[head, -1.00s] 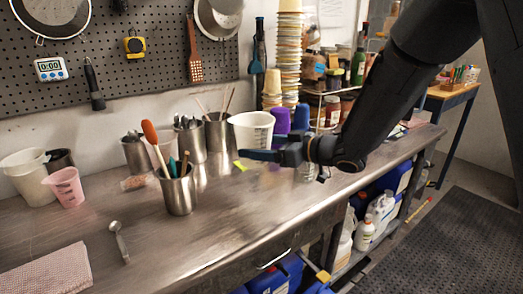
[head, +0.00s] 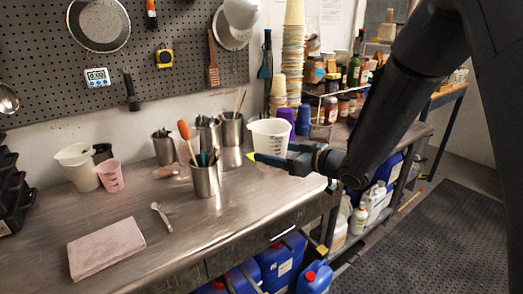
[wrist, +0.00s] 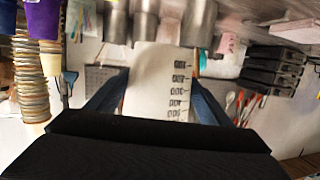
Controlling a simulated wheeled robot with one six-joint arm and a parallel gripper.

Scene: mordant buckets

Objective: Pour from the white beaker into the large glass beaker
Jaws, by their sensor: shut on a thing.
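My gripper (head: 270,161) is shut on a white beaker (head: 270,136), its fingers around the cup's sides. In the head view the beaker looks upright, above the far right part of the steel bench. In the wrist view the white beaker (wrist: 158,75), with dark graduation marks, sits between the two blue-grey fingers. Its contents cannot be seen. I cannot make out the large glass beaker with certainty; a clear glass vessel (head: 320,129) stands behind the gripper, partly hidden.
A steel cup of tools (head: 206,180) stands left of the gripper. Other steel cups (head: 231,130) stand behind. A white pitcher (head: 77,168), a pink beaker (head: 110,176), a spoon (head: 160,215) and a folded cloth (head: 106,248) are on the left. The front middle of the bench (head: 215,225) is clear.

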